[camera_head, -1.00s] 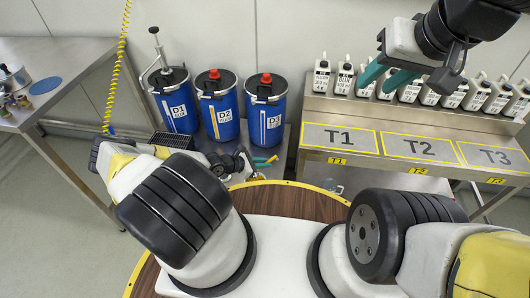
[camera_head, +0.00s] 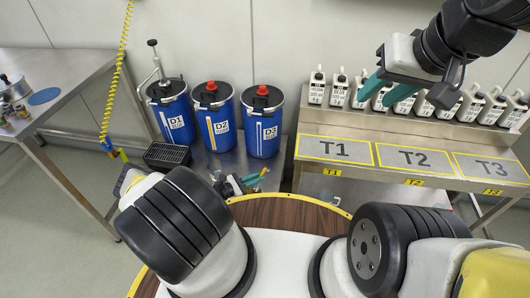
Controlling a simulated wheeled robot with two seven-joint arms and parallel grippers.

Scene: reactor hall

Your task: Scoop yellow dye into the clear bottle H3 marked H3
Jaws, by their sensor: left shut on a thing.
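My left gripper (camera_head: 254,181) has teal fingers and sits low in front of drum D3. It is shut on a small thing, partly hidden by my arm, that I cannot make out. My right gripper (camera_head: 388,91) is at the upper right, its teal fingers apart with nothing seen between them, in front of the bottle row. The labels are too small to read, so I cannot tell which is H3. No yellow dye or separate scoop can be made out.
Blue drums D1 (camera_head: 171,108), D2 (camera_head: 214,118) and D3 (camera_head: 262,125) stand behind my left gripper. D1 carries a metal pump. The bench (camera_head: 320,135) has clear areas T1, T2 and T3. A yellow coiled hose (camera_head: 115,70) hangs left, beside a steel table (camera_head: 70,75).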

